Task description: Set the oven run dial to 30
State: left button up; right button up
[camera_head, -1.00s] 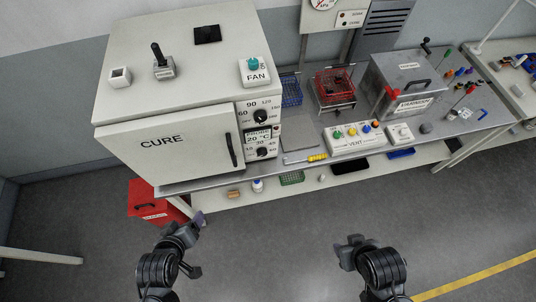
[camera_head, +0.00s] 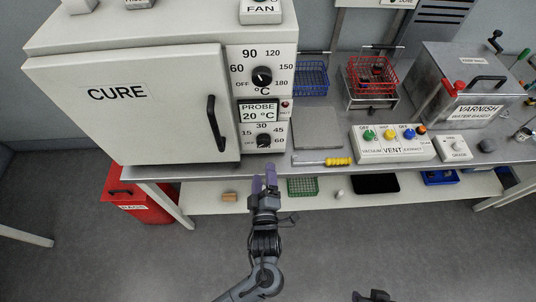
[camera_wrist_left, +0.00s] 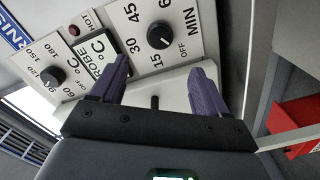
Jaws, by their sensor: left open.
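The oven's run dial (camera_head: 264,141) is a black round knob low on the CURE oven's right panel, ringed by OFF, 15, 30, 45 and 60. In the left wrist view the run dial (camera_wrist_left: 160,36) shows a white mark that seems to point toward OFF. My left gripper (camera_head: 265,177) is open and empty, just below and in front of the dial, not touching it. In the wrist view its purple fingers (camera_wrist_left: 160,72) stand apart on either side of the dial's line. My right gripper (camera_head: 372,296) only just shows at the bottom edge.
The temperature dial (camera_head: 262,76) sits above the PROBE display (camera_head: 259,112). The oven door handle (camera_head: 216,130) sticks out left of the panel. A yellow-handled tool (camera_head: 338,161) lies on the bench, near the VENT box (camera_head: 393,145). The floor in front is clear.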

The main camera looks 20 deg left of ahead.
aim_at(262, 143)
pick_arm(q)
jog(key=b+x, duration=0.1)
jog(key=x, duration=1)
jog(key=shift+w+a, duration=0.1)
jog(key=shift+w, duration=0.15)
pick_arm(e)
jog(key=shift+f, duration=0.85)
pick_arm(q)
jog(key=c, duration=1)
jog(key=shift+c, duration=0.2)
pick_arm(e)
jog(key=shift+r, duration=0.15)
